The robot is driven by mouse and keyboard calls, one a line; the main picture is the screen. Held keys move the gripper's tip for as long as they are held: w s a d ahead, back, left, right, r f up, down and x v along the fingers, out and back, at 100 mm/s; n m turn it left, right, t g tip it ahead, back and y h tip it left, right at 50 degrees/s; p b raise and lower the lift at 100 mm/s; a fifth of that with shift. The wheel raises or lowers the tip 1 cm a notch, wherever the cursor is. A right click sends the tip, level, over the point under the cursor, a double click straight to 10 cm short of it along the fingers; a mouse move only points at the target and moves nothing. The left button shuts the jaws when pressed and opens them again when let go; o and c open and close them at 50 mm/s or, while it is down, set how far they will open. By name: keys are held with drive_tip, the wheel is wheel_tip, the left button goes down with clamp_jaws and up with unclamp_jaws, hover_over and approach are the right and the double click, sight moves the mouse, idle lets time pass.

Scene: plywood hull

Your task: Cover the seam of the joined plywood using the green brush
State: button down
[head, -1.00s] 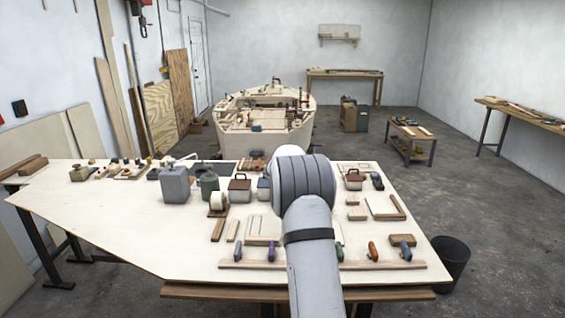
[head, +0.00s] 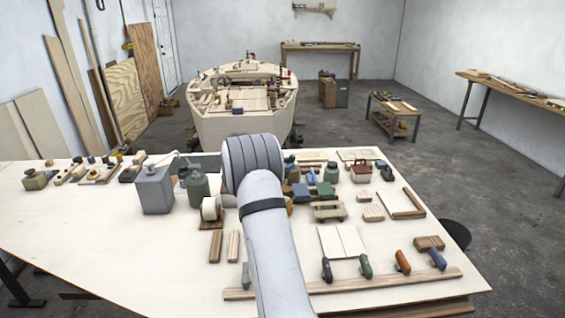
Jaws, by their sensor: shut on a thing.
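A green-handled tool (head: 366,265), which may be the green brush, stands at the long wooden strip (head: 400,281) near the table's front edge. Two pale plywood panels (head: 342,242) lie side by side just behind the strip, with a thin seam line between them. My grey arm rises from the bottom of the head view, and its thick wrist end covers part of the table left of the panels. My gripper is hidden behind my arm, so its jaws and anything in them do not show.
Dark, orange (head: 402,262) and blue (head: 438,258) handled tools share the strip. A grey can (head: 154,190), a green can (head: 196,185) and a tape roll (head: 210,208) stand left of my arm. Bare tabletop (head: 90,235) lies at the left. A boat hull (head: 240,125) stands behind.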

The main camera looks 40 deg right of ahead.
drive_tip(key=f+b, duration=0.2)
drive_tip(key=f, duration=0.1)
drive_tip(key=f+b, duration=0.2)
drive_tip(key=f, duration=0.2)
drive_tip(key=f+b, duration=0.2)
drive_tip(key=f, duration=0.1)
drive_tip(key=shift+s+d+f, duration=0.15)
drive_tip(key=shift+s+d, duration=0.1)
drive_tip(key=shift+s, duration=0.1)
drive_tip(key=shift+a+f+b, duration=0.15)
drive_tip(key=shift+f+b, duration=0.25)
drive_tip(key=shift+b, duration=0.3)
drive_tip(key=shift+w+a+f+b, duration=0.1)
drive_tip(key=shift+w+f+b, duration=0.15)
drive_tip(key=shift+f+b, duration=0.3)
wheel_tip(320, 180, up, 8)
drive_tip(key=s+d+p, duration=0.1)
drive_tip(key=s+p, duration=0.1)
drive_tip(key=shift+p, duration=0.35)
idle(0.6)
idle(0.5)
